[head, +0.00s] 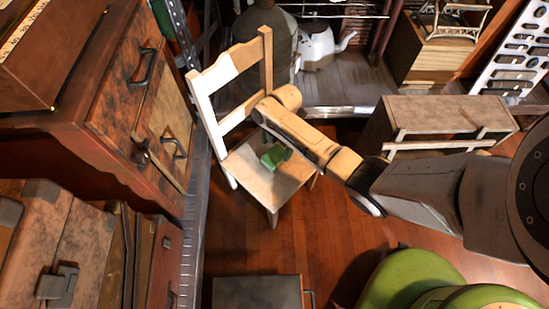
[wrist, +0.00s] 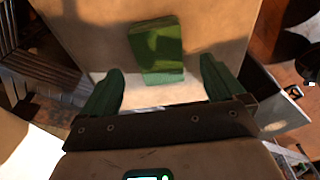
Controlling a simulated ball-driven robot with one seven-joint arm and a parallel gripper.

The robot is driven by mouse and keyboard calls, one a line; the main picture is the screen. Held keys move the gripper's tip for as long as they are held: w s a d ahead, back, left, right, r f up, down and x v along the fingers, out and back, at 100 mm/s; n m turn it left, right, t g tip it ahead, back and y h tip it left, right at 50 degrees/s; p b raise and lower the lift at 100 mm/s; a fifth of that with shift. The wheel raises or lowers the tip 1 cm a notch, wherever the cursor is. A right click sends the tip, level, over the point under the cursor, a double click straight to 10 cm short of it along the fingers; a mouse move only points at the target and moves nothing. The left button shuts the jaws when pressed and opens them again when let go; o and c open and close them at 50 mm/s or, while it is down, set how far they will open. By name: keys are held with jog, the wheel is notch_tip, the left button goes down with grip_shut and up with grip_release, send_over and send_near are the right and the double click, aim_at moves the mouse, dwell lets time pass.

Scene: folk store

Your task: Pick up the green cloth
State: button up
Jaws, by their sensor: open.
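The green cloth (head: 275,156) lies on the seat of a small wooden chair (head: 262,184) in the head view. In the wrist view the green cloth (wrist: 157,48) looks like a folded, blocky piece on the pale seat (wrist: 90,30). My gripper (wrist: 160,88) is open and empty, with its two dark green fingers apart. The cloth lies ahead of the gap between the fingertips, roughly centred, and I see no contact. In the head view my arm reaches over the chair from the right and its end hides part of the seat and back.
A wooden drawer cabinet (head: 120,90) stands left of the chair. Behind it are a large grey jug (head: 268,40) and a white watering pot (head: 318,45) on a shelf. A low wooden crate (head: 430,115) stands to the right.

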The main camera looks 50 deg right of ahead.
aim_at(275, 155)
jog(key=shift+a+f+b, duration=0.2)
jog(key=shift+f+b, duration=0.15)
jog(key=shift+f, duration=0.55)
jog(key=shift+a+f+b, duration=0.2)
jog(key=shift+f+b, duration=0.15)
jog(key=shift+f, duration=0.55)
jog(key=shift+w+f, duration=0.1)
jog(key=shift+f, duration=0.15)
jog(key=shift+c, duration=0.4)
jog(key=c, duration=1.1)
